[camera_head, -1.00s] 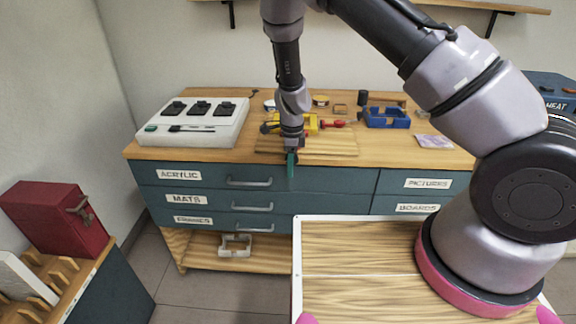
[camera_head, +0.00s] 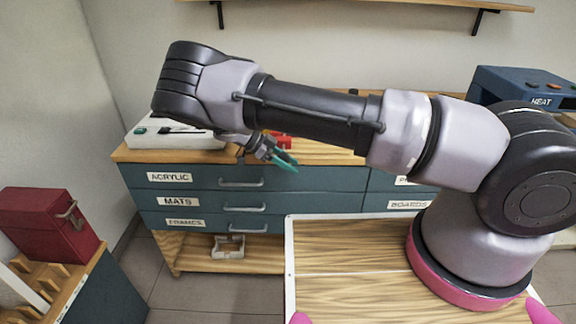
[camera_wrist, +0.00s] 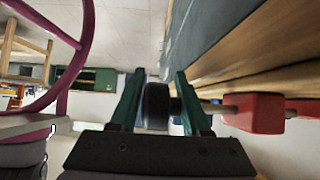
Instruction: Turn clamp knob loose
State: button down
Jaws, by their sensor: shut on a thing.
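The clamp shows as a red block (camera_wrist: 255,112) on a thin rod in the wrist view. A small red part (camera_head: 281,142) of it shows at the counter's front edge in the head view. The black knob (camera_wrist: 156,106) sits at the rod's near end, between the teal fingers of my gripper (camera_wrist: 160,88). My gripper (camera_head: 288,164) is shut on the knob. In the head view it is tilted, its fingers pointing down and right just in front of the counter edge. My arm hides the knob and most of the clamp there.
The wooden counter (camera_head: 330,154) stands above teal drawers (camera_head: 290,186) with handles. A white switch box (camera_head: 150,135) is at its left end, partly hidden by my arm. A blue heat press (camera_head: 525,90) stands at the right. A red case (camera_head: 48,220) is at the lower left.

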jog(key=shift+s+d+r+h, duration=0.1)
jog(key=shift+s+r+h, duration=0.05)
jog(key=shift+h, duration=0.9)
jog(key=shift+s+d+r+h, duration=0.1)
jog(key=shift+d+r+h, duration=0.05)
jog(key=shift+h, duration=0.85)
jog(key=shift+s+d+r+h, duration=0.1)
jog(key=shift+s+r+h, duration=0.05)
jog(key=shift+h, duration=0.9)
jog(key=c, duration=0.6)
grip_release()
jog(key=shift+r, duration=0.1)
jog(key=shift+c, duration=0.2)
jog(key=shift+w+r, duration=0.15)
jog(key=shift+r, duration=0.05)
jog(key=a, duration=1)
jog(key=shift+w+a+r, duration=0.2)
jog(key=shift+a+r, duration=0.15)
jog(key=shift+a, duration=0.05)
